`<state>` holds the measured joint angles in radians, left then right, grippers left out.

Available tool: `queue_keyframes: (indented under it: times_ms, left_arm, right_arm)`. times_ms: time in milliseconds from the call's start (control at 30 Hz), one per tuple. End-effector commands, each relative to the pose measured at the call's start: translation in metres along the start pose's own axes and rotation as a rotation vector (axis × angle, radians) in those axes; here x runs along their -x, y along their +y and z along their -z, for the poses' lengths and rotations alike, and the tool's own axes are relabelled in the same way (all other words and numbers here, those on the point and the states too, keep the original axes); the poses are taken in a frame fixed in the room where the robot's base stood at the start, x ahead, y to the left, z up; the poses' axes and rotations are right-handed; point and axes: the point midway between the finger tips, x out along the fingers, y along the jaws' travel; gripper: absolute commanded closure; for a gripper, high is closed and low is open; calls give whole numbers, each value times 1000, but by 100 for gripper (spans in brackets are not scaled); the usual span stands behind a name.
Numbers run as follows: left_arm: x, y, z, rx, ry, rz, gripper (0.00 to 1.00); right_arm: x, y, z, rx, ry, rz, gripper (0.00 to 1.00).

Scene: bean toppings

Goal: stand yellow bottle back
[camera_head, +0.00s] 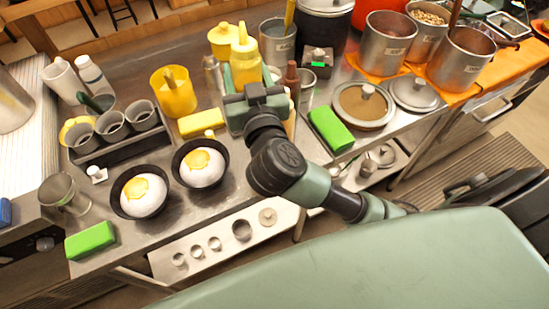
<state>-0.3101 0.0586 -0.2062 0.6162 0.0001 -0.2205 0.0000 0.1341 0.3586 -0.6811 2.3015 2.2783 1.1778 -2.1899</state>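A yellow squeeze bottle (244,60) with a pointed nozzle is upright near the back middle of the steel counter. My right gripper (247,77) comes in from the right, with its fingers close against both sides of the bottle; it looks shut on it. The bottle's lower part is hidden by the gripper, so I cannot tell whether its base touches the counter. My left gripper is not in view.
A yellow lidded pot (224,40) and a metal container (277,42) stand close behind the bottle. A pepper-mill-like bottle (291,76) is close to the right. A yellow sponge (201,122) and two black bowls (136,212) with egg-topped food are in front left.

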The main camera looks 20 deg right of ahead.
Motion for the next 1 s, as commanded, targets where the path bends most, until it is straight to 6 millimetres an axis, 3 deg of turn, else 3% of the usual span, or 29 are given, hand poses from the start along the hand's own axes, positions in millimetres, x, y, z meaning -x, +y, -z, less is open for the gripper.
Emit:
queue_keyframes:
  times_ms: [167, 600, 1000]
  left_arm:
    - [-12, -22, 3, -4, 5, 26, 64]
    - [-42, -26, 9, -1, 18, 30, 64]
    - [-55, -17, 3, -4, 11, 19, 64]
  right_arm:
    - [5, -2, -17, 3, 2, 12, 60]
    - [4, -2, -131, 5, 2, 11, 60]
    - [3, -2, -179, 5, 3, 11, 60]
